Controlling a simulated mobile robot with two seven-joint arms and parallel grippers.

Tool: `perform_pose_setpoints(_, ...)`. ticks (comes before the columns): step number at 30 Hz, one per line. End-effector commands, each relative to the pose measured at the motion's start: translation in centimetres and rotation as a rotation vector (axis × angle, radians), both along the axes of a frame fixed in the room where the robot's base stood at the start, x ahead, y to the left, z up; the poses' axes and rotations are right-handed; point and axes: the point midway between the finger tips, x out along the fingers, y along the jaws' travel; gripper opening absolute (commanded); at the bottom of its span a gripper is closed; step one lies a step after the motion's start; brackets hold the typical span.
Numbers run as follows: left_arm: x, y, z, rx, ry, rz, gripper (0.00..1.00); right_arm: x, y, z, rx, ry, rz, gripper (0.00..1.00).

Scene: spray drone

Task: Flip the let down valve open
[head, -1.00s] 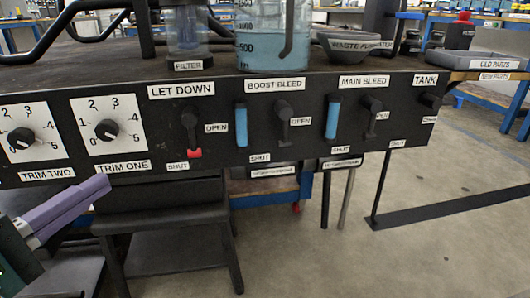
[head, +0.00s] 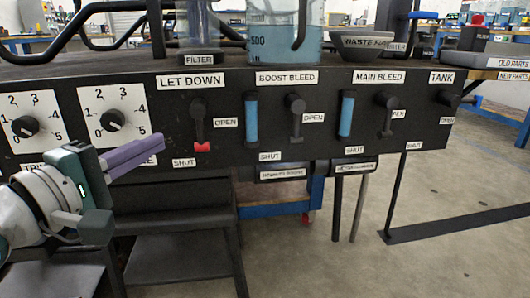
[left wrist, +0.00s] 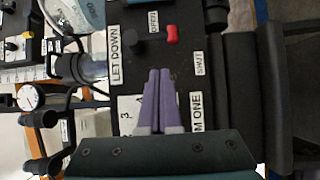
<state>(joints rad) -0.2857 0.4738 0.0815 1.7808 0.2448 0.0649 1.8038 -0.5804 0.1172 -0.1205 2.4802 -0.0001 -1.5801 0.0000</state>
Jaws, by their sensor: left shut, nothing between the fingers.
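The let down valve (head: 198,121) is a black lever with a red tip on the dark panel (head: 230,160), under the LET DOWN label (head: 190,82). Its lever hangs down, with the red tip beside the SHUT label (head: 184,162); the OPEN label (head: 226,122) is to its right. In the left wrist view the red tip (left wrist: 172,34) points toward SHUT. My left gripper (head: 158,143), with purple fingers, is shut and empty. It is left of and slightly below the lever, apart from it. My right gripper is out of view.
The trim one dial (head: 112,119) is just above my left fingers. The boost bleed valve (head: 295,115) and main bleed valve (head: 386,112) are to the right. A filter jar (head: 197,35) and a blue-liquid beaker (head: 284,40) stand above the panel.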

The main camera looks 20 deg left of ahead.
Motion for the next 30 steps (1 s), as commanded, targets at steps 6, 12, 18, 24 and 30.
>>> perform_pose_setpoints(6,2.5,-2.1,-0.3,-0.003,-0.003,0.000,0.00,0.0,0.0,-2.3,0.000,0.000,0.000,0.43)
perform_pose_setpoints(12,3.3,-2.9,-0.1,0.000,0.000,0.000,0.00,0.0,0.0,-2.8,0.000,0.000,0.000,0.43)
perform_pose_setpoints(18,3.3,-3.0,0.0,0.000,0.002,0.000,0.00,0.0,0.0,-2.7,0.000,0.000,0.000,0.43)
perform_pose_setpoints(24,3.3,-3.0,0.0,-0.003,0.000,0.000,0.00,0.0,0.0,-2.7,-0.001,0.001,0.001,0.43)
perform_pose_setpoints(30,2.5,-3.1,-0.2,-0.038,-0.019,0.001,0.00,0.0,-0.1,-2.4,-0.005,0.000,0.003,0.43)
